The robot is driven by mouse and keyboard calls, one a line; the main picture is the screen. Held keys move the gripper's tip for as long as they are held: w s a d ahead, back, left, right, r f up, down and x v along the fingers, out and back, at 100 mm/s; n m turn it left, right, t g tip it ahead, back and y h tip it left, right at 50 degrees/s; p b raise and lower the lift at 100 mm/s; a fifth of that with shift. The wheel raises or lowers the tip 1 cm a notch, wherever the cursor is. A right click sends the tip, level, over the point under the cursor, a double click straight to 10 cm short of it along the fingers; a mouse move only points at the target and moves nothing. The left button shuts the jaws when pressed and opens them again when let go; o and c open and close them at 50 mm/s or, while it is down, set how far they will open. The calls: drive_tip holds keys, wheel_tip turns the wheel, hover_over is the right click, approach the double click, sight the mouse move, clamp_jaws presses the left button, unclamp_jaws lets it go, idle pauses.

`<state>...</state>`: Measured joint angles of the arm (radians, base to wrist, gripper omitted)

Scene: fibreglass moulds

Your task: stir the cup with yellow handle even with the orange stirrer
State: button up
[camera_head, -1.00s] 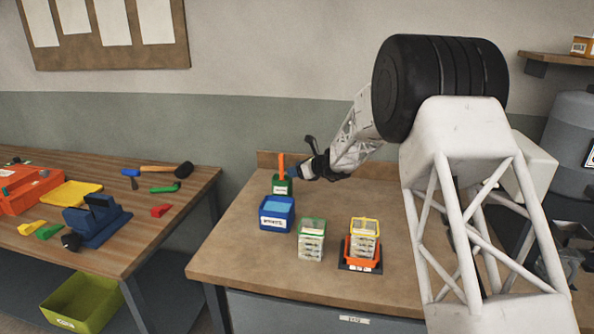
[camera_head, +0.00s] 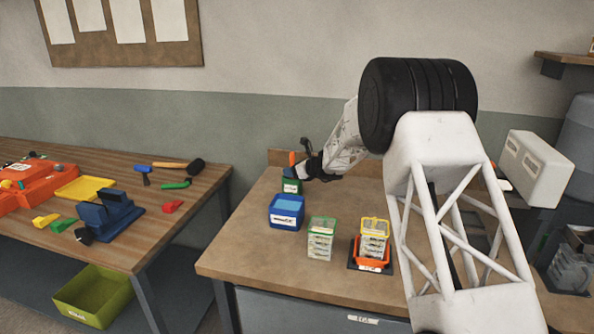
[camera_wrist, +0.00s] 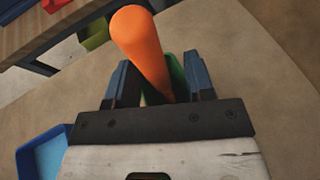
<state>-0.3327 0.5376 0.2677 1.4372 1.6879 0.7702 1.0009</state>
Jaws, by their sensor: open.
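The orange stirrer (camera_head: 292,158) stands upright in a small green holder (camera_head: 291,187) at the back left of the near table. My gripper (camera_head: 294,172) is at the stirrer from the right. In the wrist view, the stirrer (camera_wrist: 140,45) rises between the two spread fingers of my gripper (camera_wrist: 160,80), with gaps beside it. Part of the green holder (camera_wrist: 177,72) shows behind. The clear cup with yellow rim and handle (camera_head: 374,228) stands in an orange tray on a dark base, front right. A similar clear cup with green rim (camera_head: 321,238) stands to its left.
A blue bin (camera_head: 287,212) stands just in front of the green holder. It shows at the wrist view's left edge (camera_wrist: 38,158). The wooden table (camera_head: 245,255) is clear at front left. A second bench (camera_head: 135,255) with tools stands left.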

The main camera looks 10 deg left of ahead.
drive_tip(key=shift+a, duration=0.1)
clamp_jaws()
idle(0.3)
drive_tip(key=shift+r, duration=0.1)
drive_tip(key=shift+r, duration=5.35)
